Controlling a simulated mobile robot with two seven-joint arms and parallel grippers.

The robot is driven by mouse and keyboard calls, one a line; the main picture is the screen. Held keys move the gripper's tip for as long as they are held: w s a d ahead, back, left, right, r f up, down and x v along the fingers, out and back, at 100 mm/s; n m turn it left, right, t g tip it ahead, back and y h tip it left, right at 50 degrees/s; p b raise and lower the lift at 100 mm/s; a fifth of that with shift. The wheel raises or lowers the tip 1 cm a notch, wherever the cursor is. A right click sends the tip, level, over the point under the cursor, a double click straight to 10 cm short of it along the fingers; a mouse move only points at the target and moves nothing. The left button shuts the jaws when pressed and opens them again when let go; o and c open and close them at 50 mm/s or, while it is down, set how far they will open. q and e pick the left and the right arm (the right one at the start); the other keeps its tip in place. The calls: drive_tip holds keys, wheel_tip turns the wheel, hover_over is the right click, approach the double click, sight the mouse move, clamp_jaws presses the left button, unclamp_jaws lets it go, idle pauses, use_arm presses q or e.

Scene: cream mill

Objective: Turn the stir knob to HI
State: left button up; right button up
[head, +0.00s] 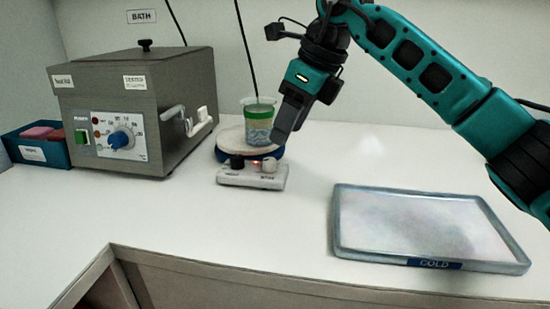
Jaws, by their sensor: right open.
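A stirring plate (223,152) with a round pale top stands near the back wall. Its white control box (240,180) faces me and carries a black knob (237,161) on the left and a whitish knob (269,164) on the right. A small red light glows between them. The labels are too small to read, so I cannot tell which knob is for stirring or where it points. A beaker (258,121) with green and pale bluish contents stands on the plate. My right gripper (283,138) points down just above and behind the whitish knob, apart from it. My left gripper is out of view.
A grey metal bath (180,80) with a blue dial and side tap stands left of the plate. A blue bin (35,150) is at far left. A tray labelled COLD (420,225) lies at right. The counter between is clear.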

sight(272, 160)
drive_tip(key=b+x, duration=0.1)
drive_tip(key=x, duration=0.6)
drive_tip(key=shift+a, duration=0.1)
drive_tip(key=shift+c, duration=0.5)
clamp_jaws()
